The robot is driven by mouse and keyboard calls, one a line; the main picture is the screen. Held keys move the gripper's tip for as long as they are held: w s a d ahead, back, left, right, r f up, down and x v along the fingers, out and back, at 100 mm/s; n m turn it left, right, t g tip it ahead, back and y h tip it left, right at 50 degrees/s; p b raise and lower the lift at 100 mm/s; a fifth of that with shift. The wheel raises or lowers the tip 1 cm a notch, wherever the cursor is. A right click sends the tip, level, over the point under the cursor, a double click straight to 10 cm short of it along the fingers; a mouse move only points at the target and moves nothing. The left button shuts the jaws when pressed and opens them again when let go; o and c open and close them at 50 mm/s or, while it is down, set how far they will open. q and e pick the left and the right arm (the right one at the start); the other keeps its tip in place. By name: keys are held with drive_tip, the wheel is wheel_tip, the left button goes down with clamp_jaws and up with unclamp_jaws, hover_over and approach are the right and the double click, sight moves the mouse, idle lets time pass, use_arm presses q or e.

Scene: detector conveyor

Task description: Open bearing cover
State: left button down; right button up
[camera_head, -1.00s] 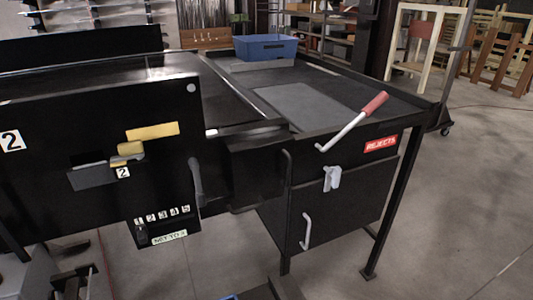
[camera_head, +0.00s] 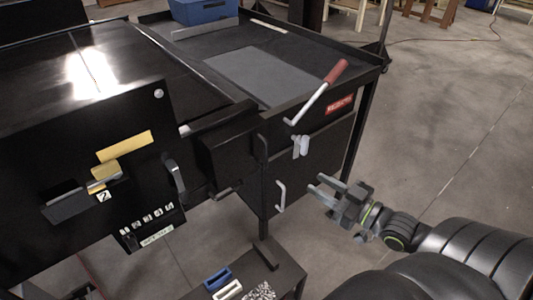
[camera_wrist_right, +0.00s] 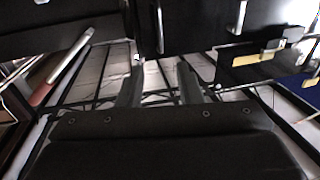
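I cannot tell for certain which panel is the bearing cover. A black box-shaped housing (camera_head: 225,150) sits at the near end of the conveyor, with a dark handle (camera_head: 262,149) beside it. A black cabinet door (camera_head: 315,170) with a pale upright handle (camera_head: 280,195) is under the rejects table and looks shut. My right gripper (camera_head: 314,183) is open and empty, just right of that door, its fingers pointing left. In the right wrist view its two fingers (camera_wrist_right: 159,82) are apart with nothing between them. My left gripper is out of view.
A dark control panel (camera_head: 60,150) stands left, with a curved handle (camera_head: 174,176). A low dark table (camera_head: 285,275) holds small items. Floor at right is clear.

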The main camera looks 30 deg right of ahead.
drive_tip(key=b, duration=0.4)
approach(241, 155)
drive_tip(key=w+d, duration=0.4)
drive_tip(key=shift+w+a+f, duration=0.2)
drive_tip(key=shift+w, duration=0.4)
drive_tip(key=shift+c, duration=0.2)
clamp_jaws()
